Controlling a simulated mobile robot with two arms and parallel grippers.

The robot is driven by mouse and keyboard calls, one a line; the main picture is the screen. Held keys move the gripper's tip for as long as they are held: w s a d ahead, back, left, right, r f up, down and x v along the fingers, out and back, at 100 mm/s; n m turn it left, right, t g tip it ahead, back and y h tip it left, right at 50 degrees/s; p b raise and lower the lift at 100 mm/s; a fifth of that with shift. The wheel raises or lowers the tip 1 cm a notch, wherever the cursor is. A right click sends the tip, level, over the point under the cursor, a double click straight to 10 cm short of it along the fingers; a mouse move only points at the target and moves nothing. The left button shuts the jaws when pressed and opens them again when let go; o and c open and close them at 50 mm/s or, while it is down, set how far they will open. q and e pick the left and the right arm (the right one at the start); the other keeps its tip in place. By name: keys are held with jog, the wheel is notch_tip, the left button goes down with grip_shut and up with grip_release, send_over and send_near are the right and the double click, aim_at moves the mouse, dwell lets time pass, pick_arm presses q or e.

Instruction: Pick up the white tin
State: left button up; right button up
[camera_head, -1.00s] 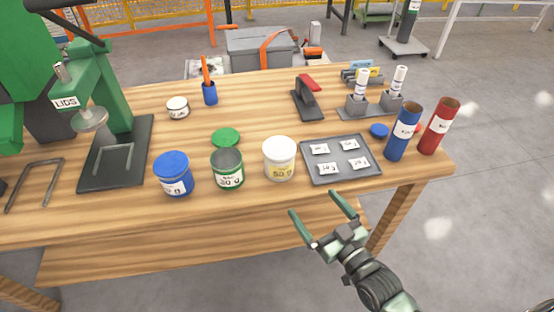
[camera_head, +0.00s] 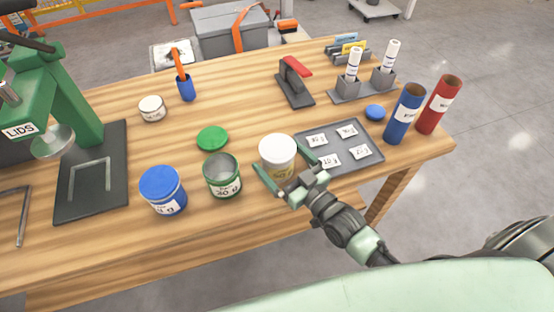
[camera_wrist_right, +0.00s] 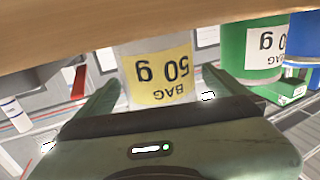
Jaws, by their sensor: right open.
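The white tin (camera_head: 277,150) stands upright near the front edge of the table, with a yellow label. In the right wrist view the white tin (camera_wrist_right: 158,75) shows upside down, its label reading "BAG 50 g". My right gripper (camera_head: 284,168) is open, with one finger on each side of the white tin. In the right wrist view its fingers (camera_wrist_right: 158,97) flank the lower picture of the tin; whether they touch it I cannot tell. My left gripper is not in view.
A green open tin (camera_head: 222,177) stands close left of the white tin, with a blue tin (camera_head: 162,191) beyond it. A grey tray (camera_head: 366,161) with labelled packets lies close right. A green lid (camera_head: 212,138) lies behind on the wooden table (camera_head: 240,110).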

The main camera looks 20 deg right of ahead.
jog(key=x, duration=0.4)
jog(key=shift+w+f, duration=0.1)
jog(key=shift+f, duration=0.15)
jog(key=c, duration=1.5)
jog(key=shift+r, duration=0.15)
